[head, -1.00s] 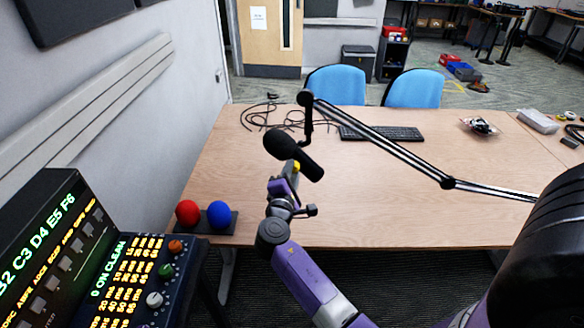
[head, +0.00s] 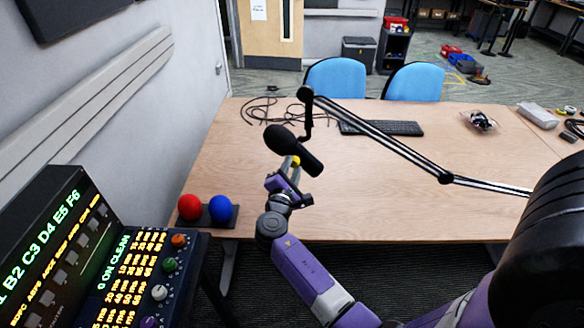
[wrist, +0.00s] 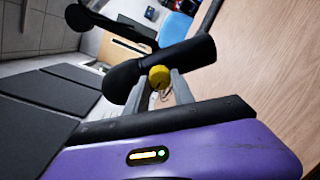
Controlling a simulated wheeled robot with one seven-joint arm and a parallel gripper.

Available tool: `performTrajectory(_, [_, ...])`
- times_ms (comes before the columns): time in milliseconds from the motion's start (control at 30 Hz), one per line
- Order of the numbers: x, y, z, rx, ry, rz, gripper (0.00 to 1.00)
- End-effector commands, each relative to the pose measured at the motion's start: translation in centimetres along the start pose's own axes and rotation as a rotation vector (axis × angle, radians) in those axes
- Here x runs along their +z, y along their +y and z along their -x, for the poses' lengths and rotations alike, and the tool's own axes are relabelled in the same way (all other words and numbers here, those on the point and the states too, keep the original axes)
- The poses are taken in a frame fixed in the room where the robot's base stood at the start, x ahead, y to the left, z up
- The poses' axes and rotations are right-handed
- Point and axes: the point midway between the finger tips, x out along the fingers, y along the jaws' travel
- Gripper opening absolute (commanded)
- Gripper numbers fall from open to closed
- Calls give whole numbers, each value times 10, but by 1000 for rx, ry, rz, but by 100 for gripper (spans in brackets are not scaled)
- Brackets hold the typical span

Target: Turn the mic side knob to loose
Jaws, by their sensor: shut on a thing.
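The black microphone (head: 292,150) hangs tilted from the end of a black-and-silver boom arm (head: 385,142) above the wooden table. Its yellow side knob (head: 296,160) shows only as a small patch in the head view. In the wrist view the round yellow knob (wrist: 159,77) sits on the side of the microphone (wrist: 175,66), between the grey fingers of my gripper (wrist: 165,84). My gripper is shut on the knob, just below the microphone body in the head view. The knob's markings cannot be made out.
A red ball (head: 190,207) and a blue ball (head: 220,209) sit on a dark stand at the table's near left corner. A lit control console (head: 120,270) stands at the left. Loose black cables and a keyboard (head: 381,128) lie behind the microphone.

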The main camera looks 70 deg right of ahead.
Motion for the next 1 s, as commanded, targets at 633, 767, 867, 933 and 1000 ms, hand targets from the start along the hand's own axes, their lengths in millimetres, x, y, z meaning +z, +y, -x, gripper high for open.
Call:
performTrajectory(633, [-3, -2, 17, 2, 4, 1, 51])
performTrajectory(767, [-3, -2, 39, 3, 5, 0, 51])
performTrajectory(867, [-3, -2, 55, 2, 5, 0, 51])
performTrajectory(933, [-3, -1, 64, 3, 5, 0, 51])
performTrajectory(1000, [-2, -1, 71, 1, 3, 1, 51])
